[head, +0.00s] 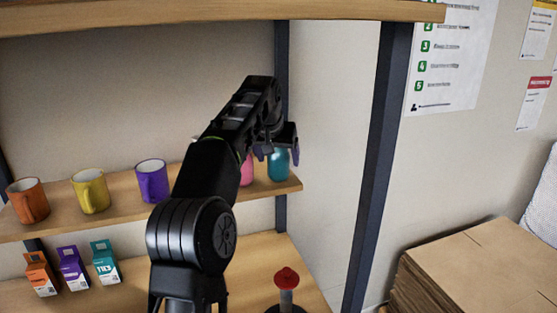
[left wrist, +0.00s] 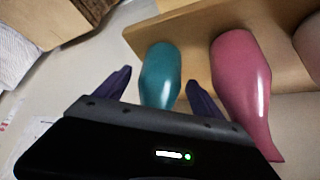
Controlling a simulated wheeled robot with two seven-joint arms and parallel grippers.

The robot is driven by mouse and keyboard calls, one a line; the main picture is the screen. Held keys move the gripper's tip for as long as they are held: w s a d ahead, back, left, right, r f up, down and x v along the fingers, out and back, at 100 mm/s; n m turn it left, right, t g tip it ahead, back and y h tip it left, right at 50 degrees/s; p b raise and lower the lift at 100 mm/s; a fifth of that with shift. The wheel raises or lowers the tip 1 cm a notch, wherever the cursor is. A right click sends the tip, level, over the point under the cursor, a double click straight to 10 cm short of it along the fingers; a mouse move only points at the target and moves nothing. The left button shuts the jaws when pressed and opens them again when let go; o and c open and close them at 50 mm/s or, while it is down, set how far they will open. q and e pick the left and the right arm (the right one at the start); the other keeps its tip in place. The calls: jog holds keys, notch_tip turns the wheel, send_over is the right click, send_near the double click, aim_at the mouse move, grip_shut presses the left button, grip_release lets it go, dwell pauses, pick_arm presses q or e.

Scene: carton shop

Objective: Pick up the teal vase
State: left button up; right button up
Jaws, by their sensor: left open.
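The teal vase (head: 279,167) stands upright near the right end of the middle shelf, its top partly hidden by my left gripper (head: 277,154). In the left wrist view the teal vase (left wrist: 160,72) appears between the two dark fingers of my left gripper (left wrist: 159,80), with a gap on each side. The gripper is open and holds nothing. I cannot tell how deep the vase sits between the fingers. My right gripper is not in view.
A pink vase (left wrist: 240,75) stands close beside the teal one. Purple (head: 152,181), yellow (head: 90,191) and orange (head: 28,201) mugs stand left on the shelf. Small boxes (head: 106,262) and a red-topped object (head: 287,280) are below. A dark post (head: 378,160) rises right.

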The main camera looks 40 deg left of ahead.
pick_arm(q)
jog(key=shift+c, duration=0.2)
dwell(0.4)
jog(key=c, duration=1.6)
jog(key=shift+r, duration=0.15)
jog(key=shift+c, duration=0.2)
